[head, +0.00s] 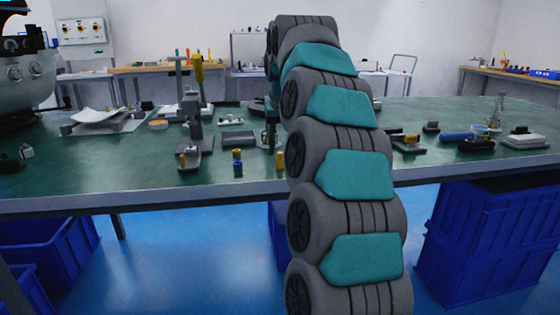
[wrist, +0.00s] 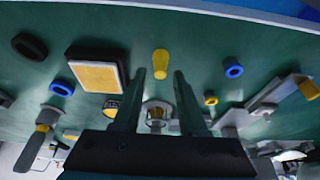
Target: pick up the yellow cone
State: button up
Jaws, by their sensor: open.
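The yellow cone (wrist: 160,62) stands out in the wrist view as a small tapered yellow piece on the green table (wrist: 215,40). It lies just beyond and between the fingertips of my gripper (wrist: 160,73), which is open and empty. A gap shows on both sides of it. A small yellow piece near the table's front edge in the head view (head: 280,160), just left of my arm, looks like the same cone. My gripper is mostly hidden behind my arm in that view.
In the head view a grey stand (head: 196,145) is left of my arm; blue crates (head: 480,240) stand below.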

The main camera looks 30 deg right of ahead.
aim_at(281, 159)
jog(key=shift+w+f, duration=0.1)
jog(key=shift+f, duration=0.25)
jog(key=shift+c, duration=0.3)
grip_shut()
dwell(0.4)
notch_tip(281, 159, up, 7)
jog(key=p, duration=0.4)
jog(key=shift+p, duration=0.3)
